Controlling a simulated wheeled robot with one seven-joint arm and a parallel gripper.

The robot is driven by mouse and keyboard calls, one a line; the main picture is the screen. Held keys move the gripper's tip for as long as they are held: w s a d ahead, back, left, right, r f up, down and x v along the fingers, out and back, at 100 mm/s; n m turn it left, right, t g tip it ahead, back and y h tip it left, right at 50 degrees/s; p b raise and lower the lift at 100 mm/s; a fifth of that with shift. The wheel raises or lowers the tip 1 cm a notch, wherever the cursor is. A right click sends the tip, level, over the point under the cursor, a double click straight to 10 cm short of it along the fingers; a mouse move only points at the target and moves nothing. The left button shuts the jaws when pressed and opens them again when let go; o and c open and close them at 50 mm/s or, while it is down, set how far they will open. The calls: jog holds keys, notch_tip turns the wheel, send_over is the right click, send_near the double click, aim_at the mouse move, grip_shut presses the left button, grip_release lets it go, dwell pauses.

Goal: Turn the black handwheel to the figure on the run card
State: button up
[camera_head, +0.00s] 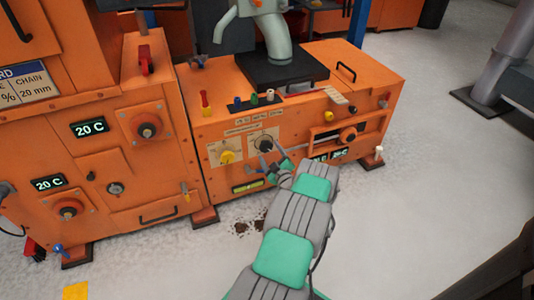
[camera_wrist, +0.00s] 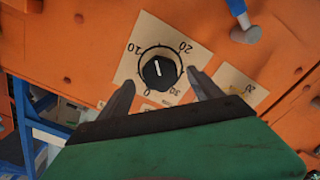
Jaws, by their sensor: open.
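A black round knob (camera_wrist: 159,71) with a white line sits on a pale dial plate (camera_wrist: 127,85) marked 0, 10, 20 and 30. The line stands nearly upright in the wrist view, in line with the gap between 10 and 20. The knob also shows in the head view (camera_head: 265,144) on the orange panel. My gripper (camera_wrist: 160,80) is open, with one fingertip on each side of the knob; I cannot tell whether they touch it. A card (camera_head: 28,82) at the left, cut off by the picture edge, reads "RD", "CHAIN" and "20 mm".
A red lever (camera_head: 206,102) and several coloured knobs line the top edge. Displays (camera_head: 90,127) read 20 C.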

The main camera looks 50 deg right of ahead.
jog(key=shift+x, duration=1.3)
jog(key=c, duration=1.3)
